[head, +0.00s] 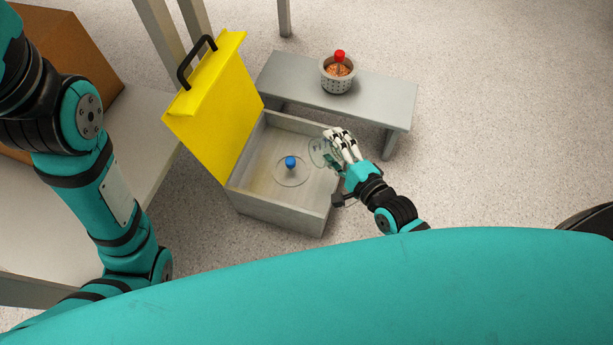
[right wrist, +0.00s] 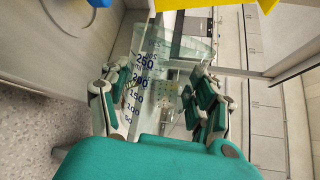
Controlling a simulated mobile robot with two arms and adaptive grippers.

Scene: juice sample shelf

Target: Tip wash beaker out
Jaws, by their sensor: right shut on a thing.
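The wash beaker (head: 319,152) is clear glass with blue volume marks, read in the right wrist view (right wrist: 142,85). My right gripper (head: 337,146) is shut on it above the right side of an open grey box (head: 277,221). The beaker looks tilted, its mouth toward the box's inside. I cannot make out any liquid in it. In the box is a clear round piece (head: 291,178) with a blue knob (head: 290,162), left of the beaker. My left arm comes in at the left; its gripper is out of view.
The box's yellow lid (head: 215,105) stands open on its left, with a black handle (head: 197,62). A brown box (head: 62,52) is at left. The floor at right is clear.

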